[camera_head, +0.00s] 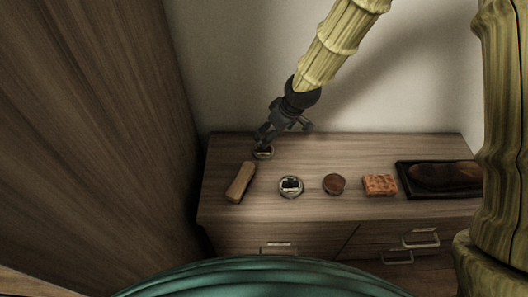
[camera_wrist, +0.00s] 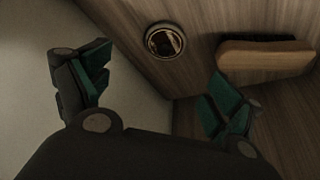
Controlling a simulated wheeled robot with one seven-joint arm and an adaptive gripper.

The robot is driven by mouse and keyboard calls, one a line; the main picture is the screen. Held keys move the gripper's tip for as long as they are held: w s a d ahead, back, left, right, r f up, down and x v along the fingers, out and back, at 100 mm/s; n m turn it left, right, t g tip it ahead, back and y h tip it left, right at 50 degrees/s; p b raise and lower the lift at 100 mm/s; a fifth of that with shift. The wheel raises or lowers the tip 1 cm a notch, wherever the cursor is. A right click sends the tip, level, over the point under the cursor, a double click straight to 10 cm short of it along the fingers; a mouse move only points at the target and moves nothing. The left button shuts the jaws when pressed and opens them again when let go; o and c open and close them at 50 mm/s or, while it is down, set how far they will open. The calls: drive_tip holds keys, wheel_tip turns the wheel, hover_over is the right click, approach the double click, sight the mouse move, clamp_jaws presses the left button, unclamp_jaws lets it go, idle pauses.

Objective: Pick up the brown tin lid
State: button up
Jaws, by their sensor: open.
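A small round tin piece (camera_head: 264,152) with a pale rim and a dark middle lies at the back left of the cabinet top, partly hidden by my gripper (camera_head: 283,138). In the wrist view a round piece (camera_wrist: 165,41) with a pale metal rim and a brown, mottled middle lies beyond my open gripper (camera_wrist: 157,65), between the fingers' directions. My fingers are spread and empty, and nothing touches them in that view. A plain brown disc (camera_head: 334,184) lies near the middle of the top. I cannot tell for sure which round piece is the brown tin lid.
A tan wooden block (camera_head: 240,182) lies at the left; it also shows in the wrist view (camera_wrist: 265,57). A round tin (camera_head: 291,187), a waffle-like square (camera_head: 380,185) and a black tray (camera_head: 405,182) holding a dark brown item stand along the cabinet top (camera_head: 330,150). A wall rises behind.

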drive_tip(key=b, duration=0.1)
hover_over(268, 152)
wheel_tip(268, 152, down, 5)
drive_tip(key=shift+f, duration=0.2)
drive_tip(key=shift+b+x, duration=1)
drive_tip(key=shift+x, duration=1.5)
drive_tip(key=shift+s+a, duration=0.1)
drive_tip(key=shift+s, duration=0.15)
drive_tip(key=c, duration=0.8)
